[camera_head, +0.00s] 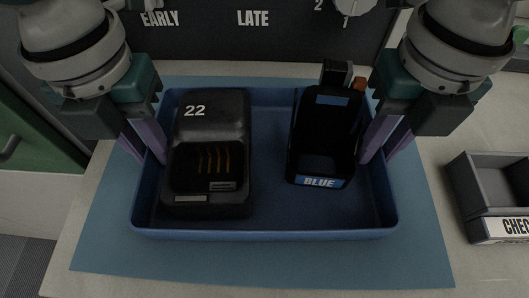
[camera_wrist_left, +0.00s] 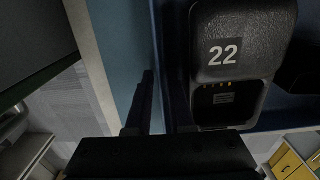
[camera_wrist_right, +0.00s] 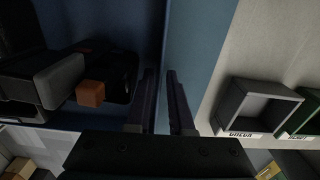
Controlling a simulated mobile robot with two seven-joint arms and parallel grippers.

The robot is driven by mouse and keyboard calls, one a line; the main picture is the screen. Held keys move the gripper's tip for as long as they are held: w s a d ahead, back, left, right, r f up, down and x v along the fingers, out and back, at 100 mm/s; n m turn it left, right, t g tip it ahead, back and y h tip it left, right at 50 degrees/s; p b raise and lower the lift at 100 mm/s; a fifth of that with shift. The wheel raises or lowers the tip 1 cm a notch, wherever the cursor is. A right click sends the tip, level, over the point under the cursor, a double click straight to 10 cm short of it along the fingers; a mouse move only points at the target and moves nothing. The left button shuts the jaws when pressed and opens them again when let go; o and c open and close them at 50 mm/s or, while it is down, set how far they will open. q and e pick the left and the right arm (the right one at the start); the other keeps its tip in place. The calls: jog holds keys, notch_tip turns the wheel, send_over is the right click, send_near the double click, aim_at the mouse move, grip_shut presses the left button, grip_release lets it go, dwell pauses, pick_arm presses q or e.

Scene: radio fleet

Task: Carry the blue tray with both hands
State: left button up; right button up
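The blue tray (camera_head: 275,232) is level over a blue mat on the counter. I cannot tell whether it touches the mat. In it, a black charger marked 22 (camera_head: 213,128) sits at left, and also shows in the left wrist view (camera_wrist_left: 240,45). A black holder labelled BLUE (camera_head: 319,182) is at right. My left gripper (camera_head: 147,143) has its fingers on either side of the tray's left wall, closed on it. My right gripper (camera_head: 386,140) has its fingers on either side of the right wall, closed on it. Fingertips are partly hidden.
The blue mat (camera_head: 105,235) extends past the tray on all sides. A grey open bin with a CHECK label (camera_head: 500,228) stands on the counter at right. A dark panel reading EARLY and LATE (camera_head: 205,35) with a dial (camera_head: 347,7) stands behind the tray.

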pick_arm(q)
jog(key=shift+c, duration=0.3)
pick_arm(e)
jog(key=shift+c, duration=0.3)
pick_arm(q)
grip_shut()
pick_arm(e)
grip_shut()
dwell(0.6)
